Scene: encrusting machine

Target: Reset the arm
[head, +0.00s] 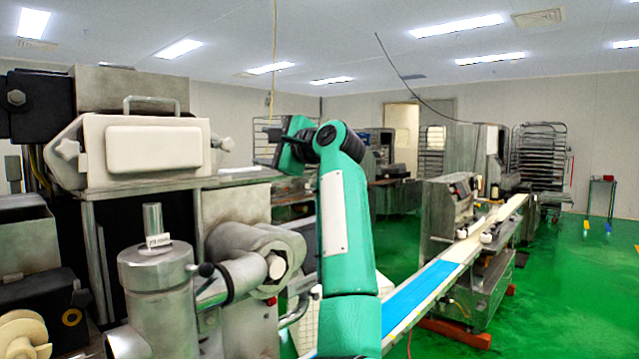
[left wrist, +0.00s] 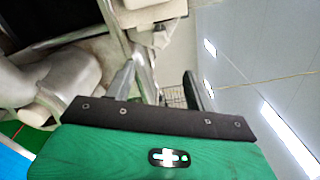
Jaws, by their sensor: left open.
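My left arm (head: 346,230) is green and stands raised in the middle of the head view, bent at a dark joint near its top. My left gripper (head: 272,133) shows small and dark at the end of the arm, held high beside the encrusting machine. In the left wrist view my left gripper (left wrist: 158,75) has its two fingers apart, with nothing held between them. The metal encrusting machine (head: 155,165) fills the left of the head view. My right gripper is in neither view.
A conveyor with a blue and cream belt (head: 418,290) runs back to the right of my arm. Wheeled racks (head: 540,160) and a small cart (head: 601,195) stand farther back. The green floor (head: 575,290) at the right is mostly clear.

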